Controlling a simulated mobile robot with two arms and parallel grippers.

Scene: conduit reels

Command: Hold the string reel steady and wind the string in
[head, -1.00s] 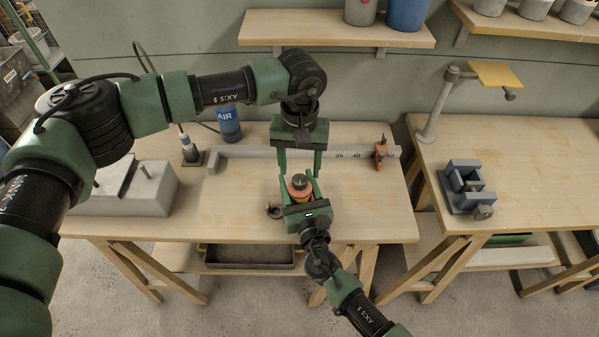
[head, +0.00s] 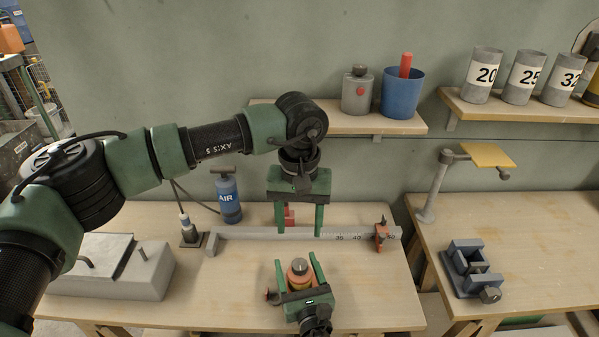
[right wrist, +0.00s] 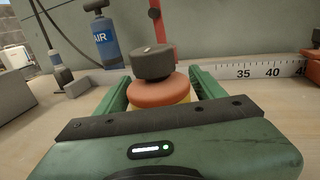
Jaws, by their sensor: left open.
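The string reel (head: 299,273) stands upright on the left bench, an orange disc with a dark knob on top. In the right wrist view the reel's disc (right wrist: 158,94) and dark knob fill the space between the fingers, with a yellowish part below, mostly hidden. My left gripper (head: 300,228) points down, open and empty, above and behind the reel. I cannot make out the string.
A grey marked rail (head: 260,233) with an orange stop (head: 381,235) runs behind the reel. A blue AIR bottle (head: 228,197) and a grey block (head: 120,270) stand left. A blue-grey vise (head: 473,267) is on the right bench. A shelf (head: 385,125) hangs above.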

